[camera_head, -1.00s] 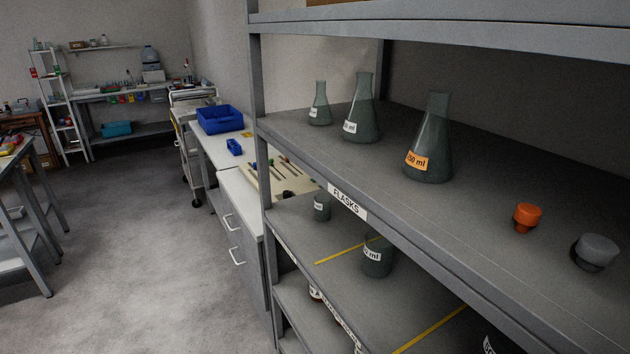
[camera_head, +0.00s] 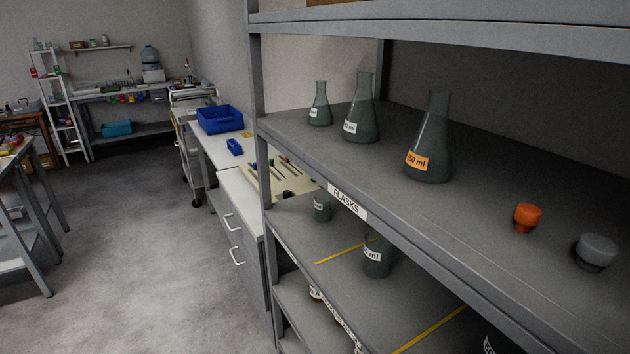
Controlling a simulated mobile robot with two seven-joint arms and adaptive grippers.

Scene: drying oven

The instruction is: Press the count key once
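I cannot make out a count key or a device bearing one in the head view. Neither of my grippers is in view, so their state does not show. The near view is filled by a grey metal shelf unit (camera_head: 400,228) with a "FLASKS" label (camera_head: 347,202) on its edge.
Flasks (camera_head: 430,140) and an orange stopper (camera_head: 527,217) stand on the upper shelf. A white counter (camera_head: 205,150) with a blue bin (camera_head: 220,119) lies beyond. A white ladder rack (camera_head: 58,100) and back bench (camera_head: 125,92) stand far left. The floor (camera_head: 140,230) is open.

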